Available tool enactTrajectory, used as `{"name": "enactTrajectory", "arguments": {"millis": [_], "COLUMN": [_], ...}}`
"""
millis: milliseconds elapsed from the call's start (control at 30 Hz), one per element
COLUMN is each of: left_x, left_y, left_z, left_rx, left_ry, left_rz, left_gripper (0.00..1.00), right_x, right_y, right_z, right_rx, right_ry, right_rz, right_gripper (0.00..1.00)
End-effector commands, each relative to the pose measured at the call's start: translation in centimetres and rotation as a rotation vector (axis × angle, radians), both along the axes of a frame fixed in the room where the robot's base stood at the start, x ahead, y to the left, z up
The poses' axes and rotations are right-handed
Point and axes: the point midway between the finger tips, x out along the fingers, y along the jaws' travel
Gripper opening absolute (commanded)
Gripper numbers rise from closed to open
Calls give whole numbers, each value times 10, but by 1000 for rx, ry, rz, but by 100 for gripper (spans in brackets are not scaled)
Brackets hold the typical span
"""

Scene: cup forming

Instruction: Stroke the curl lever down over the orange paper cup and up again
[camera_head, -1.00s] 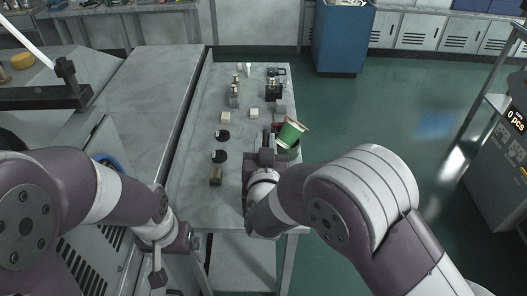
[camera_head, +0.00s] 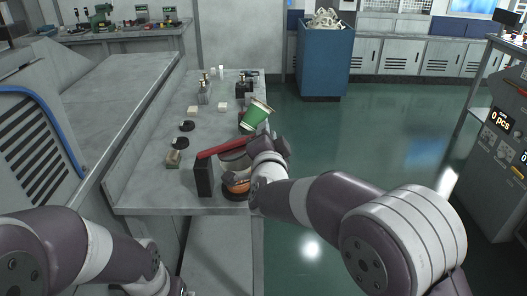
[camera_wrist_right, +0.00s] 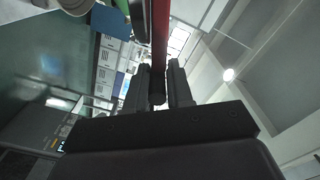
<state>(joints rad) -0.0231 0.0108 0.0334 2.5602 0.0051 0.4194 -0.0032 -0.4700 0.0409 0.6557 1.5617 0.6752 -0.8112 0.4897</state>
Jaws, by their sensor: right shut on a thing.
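The curl lever (camera_head: 222,147) is a red bar running from a black post (camera_head: 203,178) toward my right gripper, rising slightly to the right. A grey round head (camera_head: 235,160) hangs under it. The orange cup (camera_head: 237,187) sits below that head on a dark round base, partly hidden by the head and my wrist. My right gripper (camera_wrist_right: 161,88) is shut on the lever's dark end in the right wrist view; the red bar (camera_wrist_right: 160,35) runs up between its fingers. In the head view my right wrist partly covers the grip. My left arm shows at the lower left, its gripper out of frame.
Dark discs (camera_head: 187,126), small blocks (camera_head: 173,158) and metal fixtures (camera_head: 204,92) lie farther left and back on the grey bench (camera_head: 145,190). Open floor lies to the right, with a blue bin (camera_head: 325,65) behind.

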Motion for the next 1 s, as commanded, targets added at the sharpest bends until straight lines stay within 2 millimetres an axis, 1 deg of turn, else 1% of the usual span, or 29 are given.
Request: {"name": "enactTrajectory", "arguments": {"millis": [33,100,300,400,633,1000], "left_x": [0,0,0,0,0,0], "left_y": [0,0,0,0,0,0], "left_z": [-24,-37,-65,-75,-86,-88], "left_rx": [0,0,0,0,0,0], "left_ry": [0,0,0,-1,0,0], "left_rz": [0,0,0,0,0,0], "left_gripper": [100,100,100,100,100,100], "right_x": [1,3,4,4,3,3], "right_y": [-3,-5,-8,-9,-9,-9], "right_z": [-21,-28,-46,-52,-61,-62], "right_rx": [36,91,223,227,224,222], "right_ry": [2,2,3,3,4,6], "right_rz": [-2,-1,1,1,1,2], "right_gripper": [0,0,0,0,0,0]}}
